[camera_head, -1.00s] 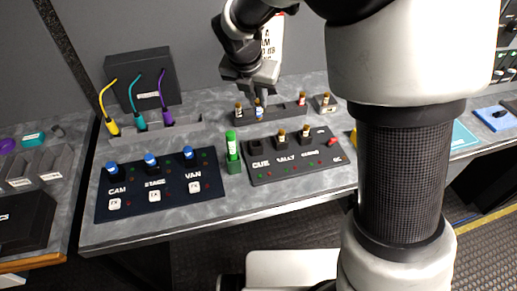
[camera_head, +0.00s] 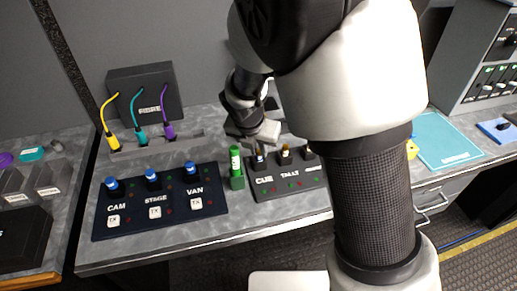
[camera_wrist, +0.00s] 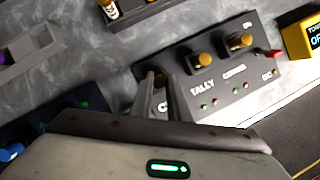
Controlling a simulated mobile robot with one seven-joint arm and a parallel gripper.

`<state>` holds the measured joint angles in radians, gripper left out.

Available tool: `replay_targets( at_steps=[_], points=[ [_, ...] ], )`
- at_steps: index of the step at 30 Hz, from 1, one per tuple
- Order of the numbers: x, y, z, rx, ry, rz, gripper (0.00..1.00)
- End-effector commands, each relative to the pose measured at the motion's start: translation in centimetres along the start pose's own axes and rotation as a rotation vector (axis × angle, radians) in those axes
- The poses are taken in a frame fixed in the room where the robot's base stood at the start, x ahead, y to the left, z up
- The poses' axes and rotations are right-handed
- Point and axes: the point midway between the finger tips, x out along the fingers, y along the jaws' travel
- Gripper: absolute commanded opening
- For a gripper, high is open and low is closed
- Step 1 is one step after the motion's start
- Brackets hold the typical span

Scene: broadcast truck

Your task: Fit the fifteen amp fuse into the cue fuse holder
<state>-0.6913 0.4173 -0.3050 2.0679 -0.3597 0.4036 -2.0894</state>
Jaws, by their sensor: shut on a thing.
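My gripper (camera_head: 261,146) is shut on a fuse (camera_head: 259,160) with a blue band and a brass-coloured end. It holds the fuse at the cue holder, above the CUE label of the dark fuse panel (camera_head: 268,193). In the wrist view the fingers (camera_wrist: 160,98) straddle the fuse top (camera_wrist: 159,79), and they hide most of the holder. I cannot tell how deep the fuse sits. The fuse's amp marking is not readable.
The tally holder (camera_wrist: 203,62) and another holder (camera_wrist: 236,44) beside it carry fuses. A green cylinder (camera_head: 236,162) stands just left of the panel. A blue-knobbed panel (camera_head: 155,203) lies further left. A yellow device (camera_wrist: 302,40) is at the right.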

Motion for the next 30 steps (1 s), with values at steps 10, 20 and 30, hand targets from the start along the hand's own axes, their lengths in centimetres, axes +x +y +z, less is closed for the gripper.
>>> replay_targets(
  at_steps=[10, 20, 30],
  points=[
    [0.4, 0.0, -0.1, 0.0, -0.001, 0.001, 0.0],
    [0.2, 0.0, -0.1, 0.0, -0.001, 0.001, 0.34],
    [-3.1, 0.1, 0.2, 0.001, -0.003, 0.006, 0.34]
  ],
)
